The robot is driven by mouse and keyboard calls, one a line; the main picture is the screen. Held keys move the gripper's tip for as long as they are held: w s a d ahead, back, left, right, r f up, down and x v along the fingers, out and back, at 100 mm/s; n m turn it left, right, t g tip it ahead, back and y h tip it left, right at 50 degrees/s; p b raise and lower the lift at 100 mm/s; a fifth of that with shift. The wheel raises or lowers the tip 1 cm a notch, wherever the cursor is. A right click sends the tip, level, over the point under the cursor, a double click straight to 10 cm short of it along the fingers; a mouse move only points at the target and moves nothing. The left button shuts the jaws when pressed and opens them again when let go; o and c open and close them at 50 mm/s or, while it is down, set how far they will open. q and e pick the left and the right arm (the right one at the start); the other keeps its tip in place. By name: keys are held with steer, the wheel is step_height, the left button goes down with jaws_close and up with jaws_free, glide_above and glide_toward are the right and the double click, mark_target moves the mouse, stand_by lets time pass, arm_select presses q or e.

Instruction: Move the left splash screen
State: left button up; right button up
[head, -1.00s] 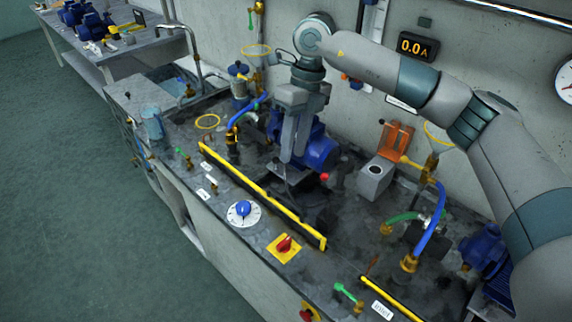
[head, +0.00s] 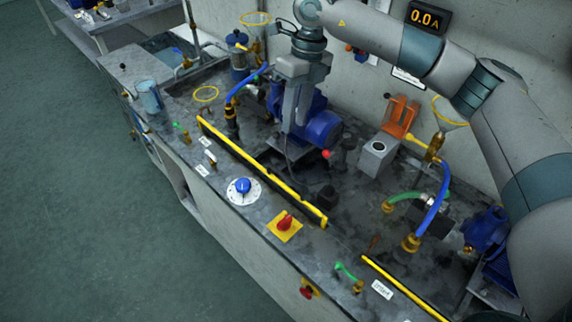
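The left splash screen (head: 262,168) is a long, low strip with a yellow top edge and a dark face, standing along the front of the bench. A second yellow-edged screen (head: 403,287) stands to its right, cut off by the bottom of the frame. My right gripper (head: 290,130) points down behind the left screen, beside a blue pump (head: 322,128), apart from the screen in the picture. Its fingers are seen edge-on and partly overlap, so I cannot tell whether they are open. My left gripper is not in view.
In front of the left screen are a blue-knobbed dial (head: 243,186) and a red switch on a yellow plate (head: 285,224). Blue hoses (head: 432,212), a grey box (head: 378,157) and an orange part (head: 399,117) stand at the right. The floor at the left is clear.

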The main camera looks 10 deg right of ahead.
mark_target(284, 174)
steer(key=f+p, duration=0.1)
steer(key=f, duration=0.3)
steer(key=s+a+f+p, duration=0.1)
steer(key=f+p, duration=0.1)
steer(key=f, duration=0.3)
steer(key=a+f+p, duration=0.1)
steer(key=f, duration=0.3)
steer(key=shift+s+a+f+p, duration=0.15)
steer(key=shift+s+f+p, duration=0.1)
steer(key=shift+s+p, duration=0.1)
steer(key=shift+a+f, duration=0.1)
steer(key=shift+f, duration=0.8)
jaws_close()
